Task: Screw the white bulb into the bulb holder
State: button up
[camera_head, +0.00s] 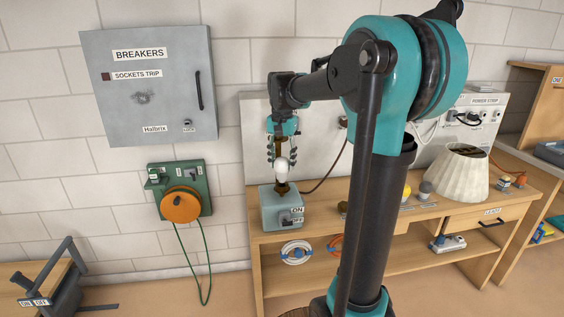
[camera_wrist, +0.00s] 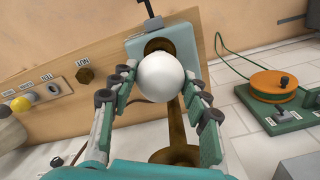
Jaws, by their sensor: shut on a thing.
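The white bulb (camera_head: 282,167) is between the fingers of my gripper (camera_head: 281,158), which is shut on it. In the wrist view the bulb (camera_wrist: 161,77) shows as a round white ball between the two fingers of my gripper (camera_wrist: 160,82). The brass bulb holder (camera_head: 281,188) stands on top of a grey-green box (camera_head: 276,212) at the left end of the bench. The bulb is upright directly above the holder, its lower end at or very near the holder's mouth. In the wrist view the bulb partly hides the holder (camera_wrist: 157,46), so I cannot tell if they touch.
The wooden bench (camera_head: 330,218) carries the box. A pale lampshade (camera_head: 461,172), a yellow knob-like item (camera_head: 406,192) and a power strip panel (camera_head: 480,115) are to the right. A green panel with an orange reel (camera_head: 180,205) and a grey breaker cabinet (camera_head: 150,85) are to the left.

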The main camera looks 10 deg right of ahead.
jog(key=shift+f, duration=1.3)
dwell(0.4)
jog(key=o, duration=1.4)
jog(key=shift+c, duration=0.2)
notch_tip(320, 180, up, 12)
jog(key=shift+r, duration=0.1)
